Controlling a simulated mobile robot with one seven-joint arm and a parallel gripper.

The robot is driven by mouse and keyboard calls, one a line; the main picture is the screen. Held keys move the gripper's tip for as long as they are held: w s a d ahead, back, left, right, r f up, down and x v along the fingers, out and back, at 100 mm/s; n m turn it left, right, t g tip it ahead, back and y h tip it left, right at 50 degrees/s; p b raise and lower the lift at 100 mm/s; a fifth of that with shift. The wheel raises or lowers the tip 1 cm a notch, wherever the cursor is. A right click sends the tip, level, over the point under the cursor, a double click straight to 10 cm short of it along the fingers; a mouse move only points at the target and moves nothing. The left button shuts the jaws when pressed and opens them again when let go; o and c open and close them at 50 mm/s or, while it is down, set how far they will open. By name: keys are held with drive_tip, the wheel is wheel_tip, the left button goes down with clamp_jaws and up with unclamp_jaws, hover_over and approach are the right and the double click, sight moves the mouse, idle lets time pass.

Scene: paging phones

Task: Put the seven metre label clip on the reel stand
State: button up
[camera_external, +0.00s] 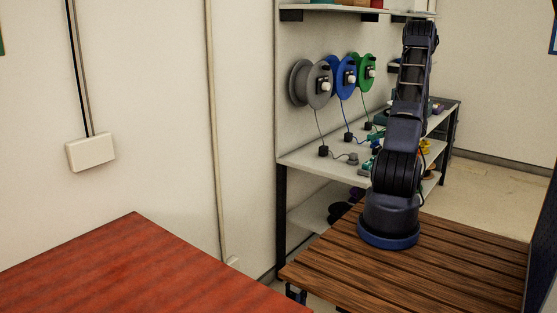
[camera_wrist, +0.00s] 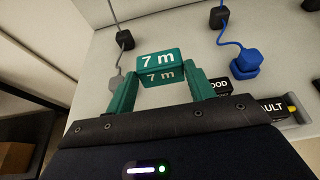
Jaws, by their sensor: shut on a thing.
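In the wrist view my gripper (camera_wrist: 161,75) is shut on the teal label clip (camera_wrist: 159,57), which reads "7 m" on two faces. The clip sits between the two teal fingers, above the pale bench top; whether it touches the bench I cannot tell. In the external view a grey reel (camera_external: 318,86), a blue reel (camera_external: 345,75) and a green reel (camera_external: 366,72) stand in a row against the back panel, their cords running down to the bench. A separate reel stand cannot be made out. My arm hides part of the bench there.
In the wrist view a black block (camera_wrist: 125,40) with a grey cord, a blue plug (camera_wrist: 246,62) and dark signs, one reading "OOD" (camera_wrist: 218,86) and one "ULT" (camera_wrist: 272,107), lie around my gripper. The bench (camera_external: 305,158) has a shelf above and below.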

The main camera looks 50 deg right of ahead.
wheel_tip(320, 180, down, 9)
drive_tip(key=shift+f, duration=0.15)
idle(0.4)
drive_tip(key=o, duration=1)
drive_tip(key=shift+f, duration=0.1)
